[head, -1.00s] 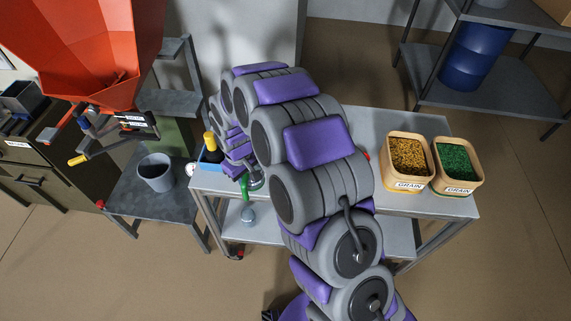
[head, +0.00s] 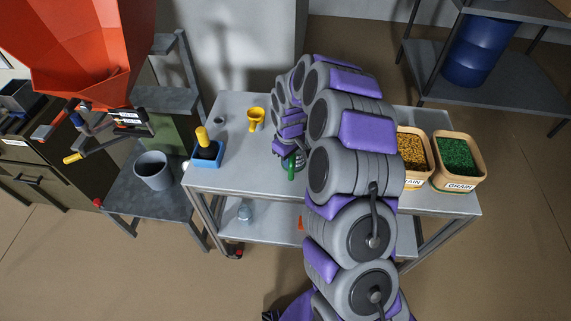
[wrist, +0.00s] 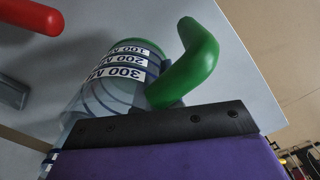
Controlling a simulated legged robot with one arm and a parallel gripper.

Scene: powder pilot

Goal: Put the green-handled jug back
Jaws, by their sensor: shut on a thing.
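The green-handled jug is clear, with a green base and bands marked 100, 200 and 300 ML. Its body (wrist: 118,82) and green handle (wrist: 190,65) fill the middle of the wrist view, with the marks upside down in the picture. In the head view its handle (head: 291,172) shows over the front middle of the grey table (head: 225,180). My gripper (head: 290,158) is shut on the jug's handle; its dark jaw edge (wrist: 165,122) hides the handle's lower end. I cannot tell whether the jug touches the table.
A blue tray (head: 206,162) with a yellow-handled tool (head: 203,138) and a yellow funnel (head: 255,118) stand on the table's left. Two grain bins (head: 412,152) (head: 458,160) stand at right. A red handle (wrist: 28,14) shows in the wrist view.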

